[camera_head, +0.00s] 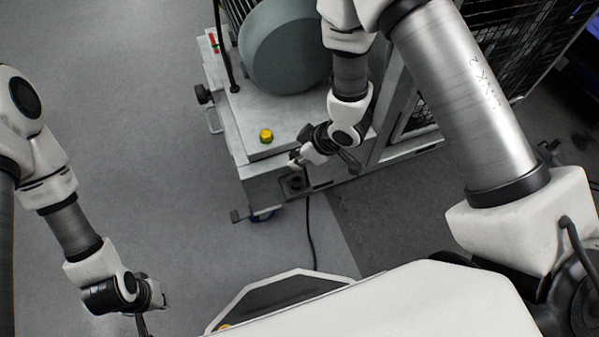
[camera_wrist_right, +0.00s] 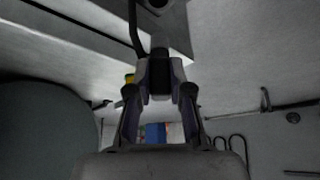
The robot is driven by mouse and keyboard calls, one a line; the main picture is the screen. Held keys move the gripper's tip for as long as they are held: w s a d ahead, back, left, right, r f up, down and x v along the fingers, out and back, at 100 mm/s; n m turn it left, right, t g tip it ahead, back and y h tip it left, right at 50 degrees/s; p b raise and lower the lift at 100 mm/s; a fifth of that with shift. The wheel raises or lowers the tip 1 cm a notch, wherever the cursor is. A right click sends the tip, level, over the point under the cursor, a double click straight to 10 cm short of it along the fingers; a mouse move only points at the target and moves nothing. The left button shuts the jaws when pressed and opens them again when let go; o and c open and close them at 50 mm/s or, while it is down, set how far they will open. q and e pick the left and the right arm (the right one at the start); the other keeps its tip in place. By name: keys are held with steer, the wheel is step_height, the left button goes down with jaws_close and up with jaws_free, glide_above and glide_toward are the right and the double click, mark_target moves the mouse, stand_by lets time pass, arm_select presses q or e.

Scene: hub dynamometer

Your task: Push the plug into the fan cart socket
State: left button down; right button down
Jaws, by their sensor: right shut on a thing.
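The fan cart (camera_head: 290,108) stands at the top centre of the head view, with a small dark socket (camera_head: 296,182) low on its near face. A dark opening, seemingly the socket (camera_wrist_right: 158,3), is cut off at the top of the right wrist view. My right gripper (camera_head: 297,160) is just above the cart's near edge; the right wrist view shows its fingers (camera_wrist_right: 160,88) shut on a dark plug (camera_wrist_right: 159,60). The plug looks apart from the opening; the exact gap is unclear. My left gripper (camera_head: 146,312) is low at left, its fingers partly cut off.
A black cable (camera_head: 310,232) runs along the floor below the cart. A yellow button (camera_head: 266,136) sits on the cart's top, beside the large grey round housing (camera_head: 285,48). A mesh cage (camera_head: 520,40) stands to the right. The floor at left is clear.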

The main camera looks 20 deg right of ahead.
steer(key=shift+f+b, duration=2.7)
steer(key=shift+f, duration=0.05)
steer(key=shift+r, duration=0.1)
steer(key=shift+s+d+p, duration=0.1)
steer(key=shift+p, duration=0.25)
steer(key=shift+f+b, duration=0.3)
steer(key=shift+f, duration=0.4)
steer(key=shift+f, duration=0.1)
